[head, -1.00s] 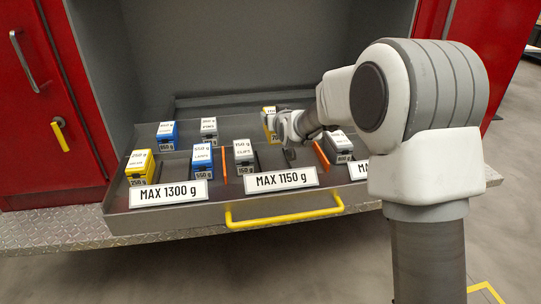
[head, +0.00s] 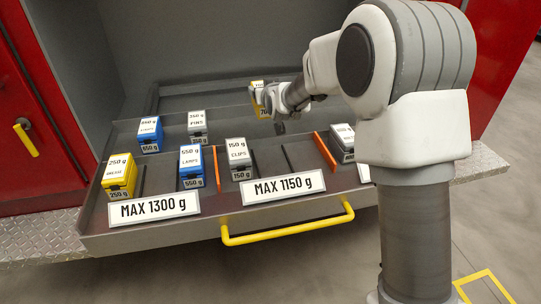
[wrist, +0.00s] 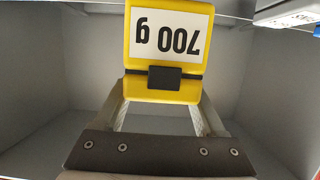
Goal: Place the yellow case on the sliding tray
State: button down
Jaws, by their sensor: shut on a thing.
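The yellow case (head: 257,98) is near the back of the sliding tray (head: 290,208), right of the white pins box. Its label reads 700 g in the wrist view (wrist: 165,95), where it appears upside down. My gripper (head: 266,98) is shut on the case, with one finger on each side of it in the wrist view (wrist: 162,104). In the head view the gripper partly hides the case. The case looks raised, but its gap to the tray is hard to judge.
Orange dividers (head: 217,169) split the tray. At left are a yellow 250 g box (head: 119,175) and blue boxes (head: 191,166). White boxes for pins (head: 197,127) and clips (head: 238,158) stand mid-tray, a grey one (head: 343,141) at right. Labels read MAX 1300 g and MAX 1150 g.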

jog(key=shift+s+d+f+b, duration=0.5)
jog(key=shift+s+f+b, duration=0.15)
jog(key=shift+s+f, duration=1.15)
jog(key=shift+s+d+f+b, duration=0.45)
jog(key=shift+s+f+b, duration=0.25)
jog(key=shift+s+f, duration=1.15)
jog(key=shift+s+d+f+b, duration=0.5)
jog(key=shift+s+f+b, duration=0.15)
jog(key=shift+s+f, duration=1.15)
jog(key=shift+s, duration=0.1)
grip_release()
